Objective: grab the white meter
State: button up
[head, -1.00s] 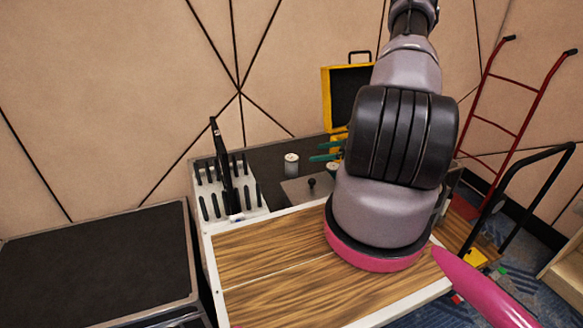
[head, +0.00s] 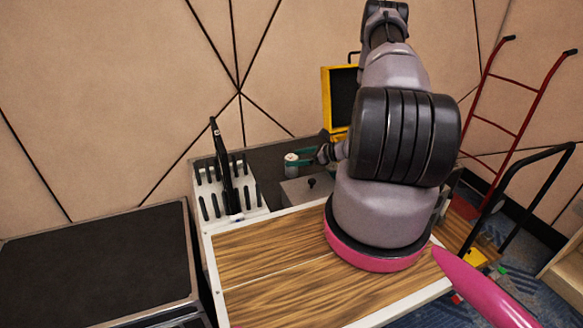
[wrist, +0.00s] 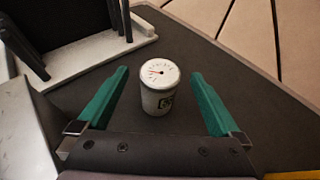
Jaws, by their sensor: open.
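The white meter (wrist: 159,88) is a short upright cylinder with a round dial on top. It stands on the dark surface (wrist: 245,110) in the wrist view, between the two green fingers of my gripper (wrist: 159,95). The fingers are open, with a gap visible on both sides of it. In the head view the meter (head: 291,163) is partly hidden by my gripper (head: 296,160), which reaches it from the right.
A white rack (head: 236,203) with black tools stands left of the meter. A grey metal box (head: 307,190) sits in front of it. An open yellow case (head: 327,95) is behind to the right. The wooden top (head: 265,265) is clear.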

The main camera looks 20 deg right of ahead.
grip_shut()
jog(key=shift+r, duration=0.15)
